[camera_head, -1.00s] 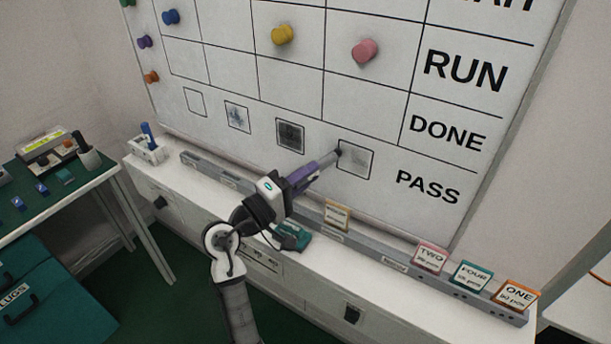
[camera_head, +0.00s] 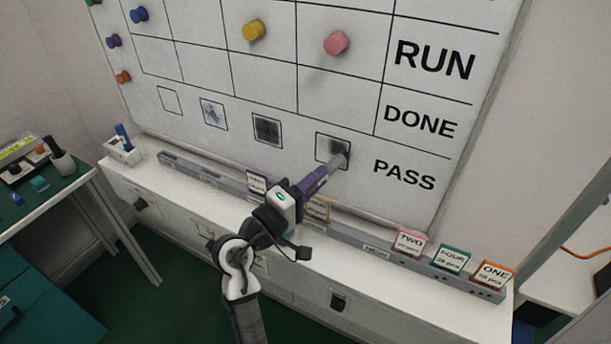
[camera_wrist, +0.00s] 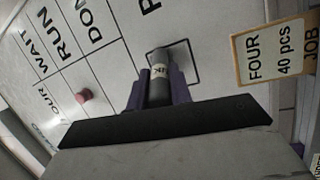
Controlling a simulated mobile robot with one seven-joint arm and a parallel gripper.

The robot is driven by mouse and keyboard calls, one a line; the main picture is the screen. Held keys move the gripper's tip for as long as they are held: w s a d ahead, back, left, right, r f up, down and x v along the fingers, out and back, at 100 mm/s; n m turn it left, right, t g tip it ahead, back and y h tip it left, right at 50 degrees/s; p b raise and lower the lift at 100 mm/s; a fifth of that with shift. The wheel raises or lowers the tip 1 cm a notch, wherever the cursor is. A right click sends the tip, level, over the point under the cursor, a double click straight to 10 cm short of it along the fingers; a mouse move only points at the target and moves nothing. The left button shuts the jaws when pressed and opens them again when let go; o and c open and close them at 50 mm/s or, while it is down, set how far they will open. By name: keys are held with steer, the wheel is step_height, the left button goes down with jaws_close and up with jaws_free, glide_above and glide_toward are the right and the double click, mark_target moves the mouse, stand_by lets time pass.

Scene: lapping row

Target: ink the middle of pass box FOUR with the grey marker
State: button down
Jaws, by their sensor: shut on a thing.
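My gripper (camera_head: 318,182) has purple fingers and is shut on the grey marker (camera_head: 336,163), which points up at the whiteboard. The marker crosses the lower right of the rightmost box (camera_head: 319,148) in the PASS row, with its tip end over the box. In the wrist view the grey marker (camera_wrist: 160,84) stands between the fingers, in front of the box outline (camera_wrist: 198,68). The marker hides much of the box there, and I cannot tell whether the tip touches the board.
Other pass boxes lie to the left: a dark-filled one (camera_head: 267,128), a blue-smudged one (camera_head: 213,113) and an empty one (camera_head: 168,100). A ledge (camera_head: 375,247) below the board holds cards, including one reading FOUR, 40 pcs (camera_wrist: 268,52). A pink magnet (camera_head: 336,43) sits higher up.

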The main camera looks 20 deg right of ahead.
steer(key=shift+s, duration=0.15)
steer(key=shift+s+a+b, duration=0.25)
steer(key=shift+s+a, duration=0.65)
steer(key=shift+a, duration=0.25)
steer(key=shift+s+a+b, duration=0.2)
steer(key=shift+s+a, duration=0.65)
steer(key=shift+a, duration=0.3)
steer(key=shift+s+a, duration=0.95)
steer(key=shift+a, duration=0.2)
steer(key=w+a+f+p, duration=0.2)
steer(key=w+a+p, duration=0.15)
steer(key=w, duration=0.35)
steer(key=shift+w+d+p, duration=0.2)
steer(key=shift+w+d, duration=0.35)
steer(key=shift+d, duration=0.25)
steer(key=shift+w+d+p, duration=0.15)
steer(key=shift+w+d, duration=0.35)
steer(key=shift+d, duration=0.25)
steer(key=shift+w+d+p, duration=0.2)
steer(key=shift+w+d, duration=0.35)
steer(key=shift+d, duration=0.25)
